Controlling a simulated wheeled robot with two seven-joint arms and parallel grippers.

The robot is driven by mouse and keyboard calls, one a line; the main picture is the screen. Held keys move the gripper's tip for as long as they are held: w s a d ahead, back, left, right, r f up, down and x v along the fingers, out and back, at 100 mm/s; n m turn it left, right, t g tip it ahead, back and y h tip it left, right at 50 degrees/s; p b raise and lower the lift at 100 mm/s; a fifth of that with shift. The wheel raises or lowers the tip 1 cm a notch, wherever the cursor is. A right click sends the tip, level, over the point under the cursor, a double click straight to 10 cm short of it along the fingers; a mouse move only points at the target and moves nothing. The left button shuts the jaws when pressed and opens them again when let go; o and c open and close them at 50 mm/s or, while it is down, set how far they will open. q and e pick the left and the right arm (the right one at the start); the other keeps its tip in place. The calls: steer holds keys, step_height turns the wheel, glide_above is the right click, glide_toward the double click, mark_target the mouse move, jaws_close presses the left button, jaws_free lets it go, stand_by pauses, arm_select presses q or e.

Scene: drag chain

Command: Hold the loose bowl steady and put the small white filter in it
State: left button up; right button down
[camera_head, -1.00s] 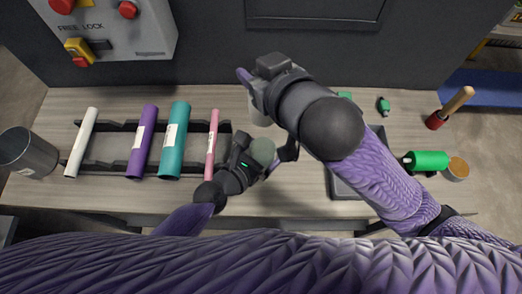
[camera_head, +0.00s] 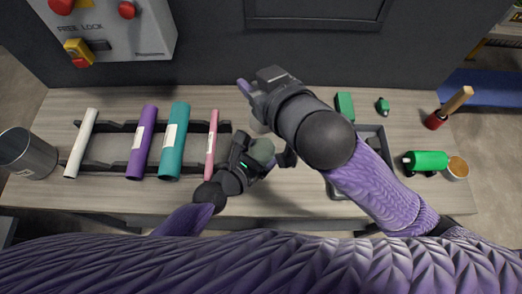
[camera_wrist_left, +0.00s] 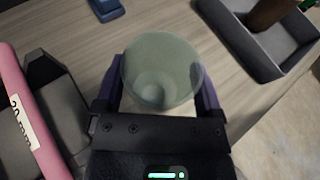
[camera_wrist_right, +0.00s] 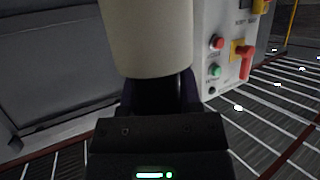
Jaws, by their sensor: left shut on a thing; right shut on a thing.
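The loose bowl (camera_wrist_left: 160,72) is a pale grey-green round cup, held between the fingers of my left gripper (camera_wrist_left: 162,88) with its mouth showing in the left wrist view. In the head view the bowl (camera_head: 262,150) is partly covered by my left gripper (camera_head: 258,160). The small white filter (camera_wrist_right: 148,38) is a cream cylinder, gripped by my right gripper (camera_wrist_right: 160,92). In the head view my right gripper (camera_head: 256,100) is just above the bowl in the picture, and only a little of the filter shows below it. The left wrist view shows no filter inside the bowl.
A rack with coloured rolls (camera_head: 172,140) lies left of the bowl. A metal bucket (camera_head: 28,152) stands at the far left. The bench front is mostly clear.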

steer(key=shift+f, duration=5.35)
steer(key=shift+c, duration=1.1)
jaws_free()
steer(key=shift+s+a, duration=0.1)
steer(key=shift+s+r, duration=0.15)
steer(key=shift+s, duration=0.2)
steer(key=v, duration=1.1)
steer(key=shift+d, duration=0.35)
steer(key=shift+r, duration=0.1)
